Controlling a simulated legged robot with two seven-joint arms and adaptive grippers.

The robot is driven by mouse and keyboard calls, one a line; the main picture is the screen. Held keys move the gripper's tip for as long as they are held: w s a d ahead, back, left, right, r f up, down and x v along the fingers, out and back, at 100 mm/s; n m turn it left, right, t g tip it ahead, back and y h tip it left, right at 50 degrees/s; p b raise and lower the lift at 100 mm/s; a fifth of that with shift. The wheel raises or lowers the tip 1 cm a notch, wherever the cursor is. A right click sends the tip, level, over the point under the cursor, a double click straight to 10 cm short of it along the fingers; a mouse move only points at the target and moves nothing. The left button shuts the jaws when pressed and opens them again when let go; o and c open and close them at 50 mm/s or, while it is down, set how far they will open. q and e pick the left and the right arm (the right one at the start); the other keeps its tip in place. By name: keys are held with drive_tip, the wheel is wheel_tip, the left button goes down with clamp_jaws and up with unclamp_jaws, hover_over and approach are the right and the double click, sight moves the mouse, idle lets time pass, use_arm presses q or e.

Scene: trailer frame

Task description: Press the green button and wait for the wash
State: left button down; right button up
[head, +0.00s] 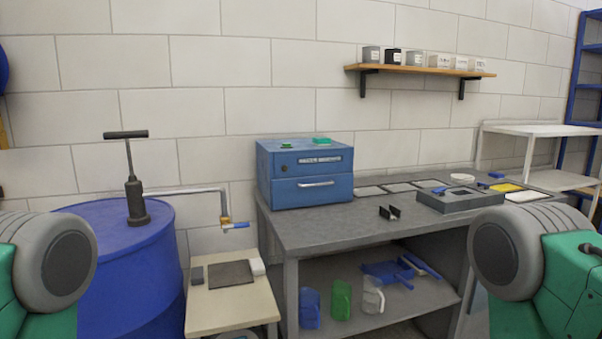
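A blue box-shaped machine (264,185) stands on the left end of the grey workbench, with a label strip and a silver handle on its shut front. On its top are a small dark green round piece (287,146) and a brighter green block (321,140); I cannot tell which one is the button. A small dark round knob (284,168) is on its front. Neither gripper is in view. Only grey and green parts of my arms show at the lower left and lower right, apart from the machine.
The grey workbench (330,228) carries a black bracket (389,213), flat panels and a grey tray (455,206). Jugs (341,300) stand on its lower shelf. A blue drum (95,250) with a pump and a small beige table (215,305) stand left.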

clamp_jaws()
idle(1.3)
